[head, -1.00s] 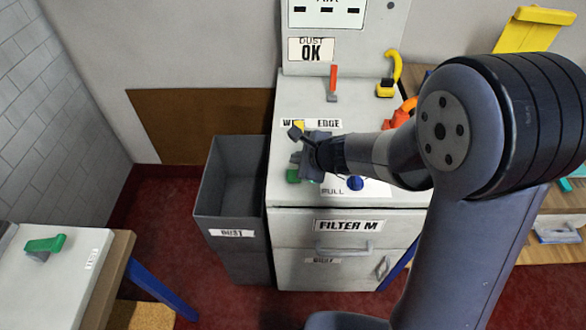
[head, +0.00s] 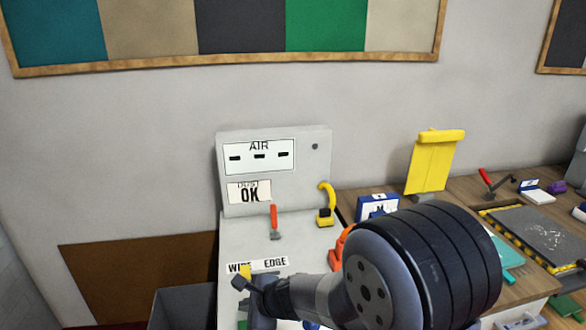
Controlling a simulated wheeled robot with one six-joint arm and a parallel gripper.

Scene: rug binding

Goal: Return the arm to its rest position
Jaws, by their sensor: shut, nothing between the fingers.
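My arm reaches in from the lower right over the grey machine's top (head: 300,248). My gripper (head: 246,288) is at the arm's left end, just below the "WIPE EDGE" label (head: 257,264). It looks shut, with nothing seen held. A small yellow piece (head: 246,271) shows right beside it. The lower part of the gripper and the arm's lower links are cut off by the bottom edge of the view.
A red-handled lever (head: 274,221) and a yellow hooked handle (head: 326,203) stand behind the arm. The upright panel (head: 318,170) reads "AIR" and "DUST OK". A grey bin (head: 180,308) is at lower left. A cluttered wooden bench (head: 380,186) extends right.

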